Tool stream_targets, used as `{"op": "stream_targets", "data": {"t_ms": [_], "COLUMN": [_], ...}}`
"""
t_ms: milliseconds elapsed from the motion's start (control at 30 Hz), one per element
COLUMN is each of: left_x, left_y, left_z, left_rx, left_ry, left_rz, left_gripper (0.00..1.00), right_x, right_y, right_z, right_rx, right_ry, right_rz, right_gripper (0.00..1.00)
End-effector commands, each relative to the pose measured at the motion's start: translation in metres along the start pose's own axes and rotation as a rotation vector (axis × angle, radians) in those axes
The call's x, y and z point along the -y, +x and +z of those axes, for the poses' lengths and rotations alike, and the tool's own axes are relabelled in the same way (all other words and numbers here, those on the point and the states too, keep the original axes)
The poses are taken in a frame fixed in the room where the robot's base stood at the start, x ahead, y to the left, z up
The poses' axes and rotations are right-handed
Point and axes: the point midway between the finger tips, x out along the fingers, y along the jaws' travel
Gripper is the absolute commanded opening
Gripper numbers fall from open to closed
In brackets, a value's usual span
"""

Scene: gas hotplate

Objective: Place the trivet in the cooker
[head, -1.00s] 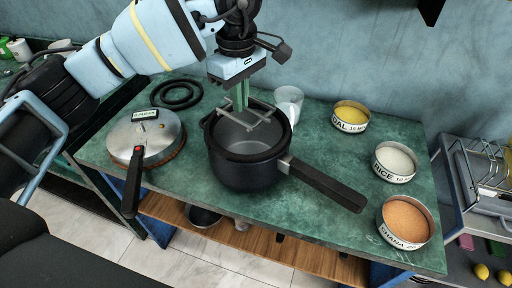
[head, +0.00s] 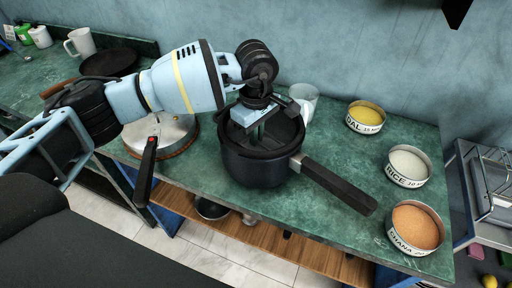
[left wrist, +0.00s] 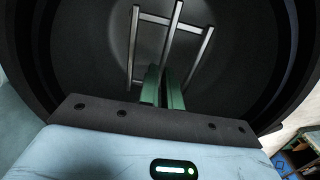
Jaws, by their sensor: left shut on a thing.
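The black cooker (head: 255,170) stands open on the green counter, its long handle pointing to the lower right. My left gripper (head: 262,135) reaches down through the cooker's mouth. In the left wrist view its green fingers (left wrist: 163,88) are shut on the trivet (left wrist: 171,34), a small frame of thin grey metal bars. The trivet is inside the cooker, over its dark interior. I cannot tell whether it touches the bottom. In the head view the arm and gripper hide most of the trivet. My right gripper is not in view.
A metal lid (head: 178,134) with a black handle lies left of the cooker. A clear cup (head: 303,95) stands behind it. Bowls of dal (head: 365,118), rice (head: 408,166) and chana (head: 415,228) line the right side. A dark pan (head: 108,63) and mugs stand at the far left.

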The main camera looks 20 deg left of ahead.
Motion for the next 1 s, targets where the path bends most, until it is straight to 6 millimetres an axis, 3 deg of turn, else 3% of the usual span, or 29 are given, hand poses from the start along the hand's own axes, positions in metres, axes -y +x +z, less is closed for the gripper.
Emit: {"op": "stream_targets", "data": {"t_ms": [100, 367, 700, 1000], "left_x": [0.0, 0.0, 0.0, 0.0], "left_y": [0.012, 0.017, 0.053, 0.055], "left_z": [0.0, 0.0, 0.001, 0.0], "left_rx": [0.0, 0.0, 0.001, 0.001], "left_ry": [0.001, 0.001, 0.0, 0.001], "left_rz": [0.0, 0.001, 0.0, 0.001], "left_gripper": [0.0, 0.0, 0.0, 0.0], "right_x": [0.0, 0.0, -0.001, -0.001], "right_y": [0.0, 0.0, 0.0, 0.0], "right_z": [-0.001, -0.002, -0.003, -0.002], "right_rx": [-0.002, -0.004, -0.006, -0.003], "right_ry": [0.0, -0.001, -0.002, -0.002], "right_rz": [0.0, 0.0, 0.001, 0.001], "right_gripper": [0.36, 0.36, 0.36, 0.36]}}
